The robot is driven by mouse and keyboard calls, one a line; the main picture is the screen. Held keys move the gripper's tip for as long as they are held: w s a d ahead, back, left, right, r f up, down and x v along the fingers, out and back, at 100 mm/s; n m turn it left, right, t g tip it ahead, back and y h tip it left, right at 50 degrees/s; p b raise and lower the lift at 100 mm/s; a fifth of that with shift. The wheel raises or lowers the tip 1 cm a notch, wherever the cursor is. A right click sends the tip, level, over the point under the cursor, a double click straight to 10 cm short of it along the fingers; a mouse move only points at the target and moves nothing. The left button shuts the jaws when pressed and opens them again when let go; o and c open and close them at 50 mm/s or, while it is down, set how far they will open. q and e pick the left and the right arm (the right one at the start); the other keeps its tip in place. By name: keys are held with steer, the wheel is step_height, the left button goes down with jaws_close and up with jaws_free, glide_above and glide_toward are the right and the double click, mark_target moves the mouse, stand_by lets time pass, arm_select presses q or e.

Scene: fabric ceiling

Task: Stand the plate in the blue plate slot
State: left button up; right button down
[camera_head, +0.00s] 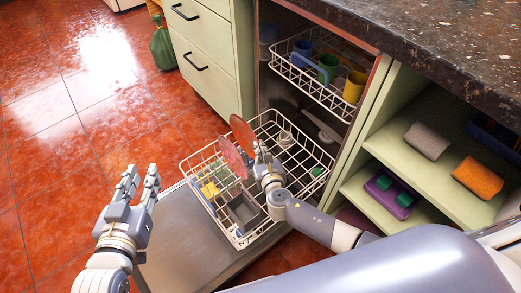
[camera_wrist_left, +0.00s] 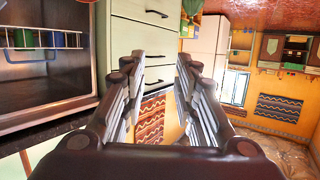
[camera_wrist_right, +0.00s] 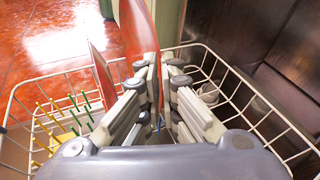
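A reddish-brown plate (camera_head: 242,132) stands tilted above the lower dishwasher rack (camera_head: 318,150). My right gripper (camera_head: 261,153) is closed around its lower edge; in the right wrist view the plate (camera_wrist_right: 140,28) passes between the close-set fingertips (camera_wrist_right: 161,72). A small bit of blue (camera_wrist_right: 157,122) shows low between the fingers, perhaps the blue plate slot, mostly hidden by them. I cannot tell whether the plate touches it. My left gripper (camera_head: 141,178) is open and empty, left of the rack; its spread fingers (camera_wrist_left: 160,72) show in the left wrist view.
A second, pinkish-red plate (camera_head: 232,158) stands in the rack to the left. Yellow tines (camera_wrist_right: 42,125) and green tines (camera_wrist_right: 80,108) are beside it. The upper rack (camera_head: 310,85) holds several coloured cups. Cabinet shelves (camera_head: 425,165) lie right. Open floor (camera_head: 60,140) is left.

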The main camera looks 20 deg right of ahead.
arm_select(q)
steer(key=shift+r, duration=0.25)
steer(key=r+t, duration=0.1)
steer(key=w+r+t+b, duration=0.1)
steer(key=r, duration=0.1)
steer(key=d+r+t+h, duration=0.1)
steer(key=r, duration=0.1)
steer(key=shift+w+r, duration=0.1)
steer(key=shift+w, duration=0.05)
stand_by(1.5)
steer(key=shift+d+r+t+h+b, duration=0.15)
steer(key=shift+r+t+h+b, duration=0.15)
steer(key=shift+r+t, duration=0.25)
steer(key=shift+r+t, duration=0.35)
steer(key=shift+r, duration=0.35)
steer(key=shift+d+r, duration=0.1)
steer(key=shift+r, duration=0.3)
steer(key=shift+s+d+r+t+h+b, duration=0.1)
steer(key=shift+s+r+t+h+b, duration=0.1)
steer(key=shift+r+t, duration=0.25)
steer(key=shift+s+r+t+h+b, duration=0.1)
steer(key=shift+r+t+h+b, duration=0.15)
steer(key=shift+r, duration=0.4)
steer(key=shift+s+d+r+t+h+b, duration=0.1)
steer(key=shift+s+r+t+h, duration=0.05)
steer(key=shift+r+t, duration=0.35)
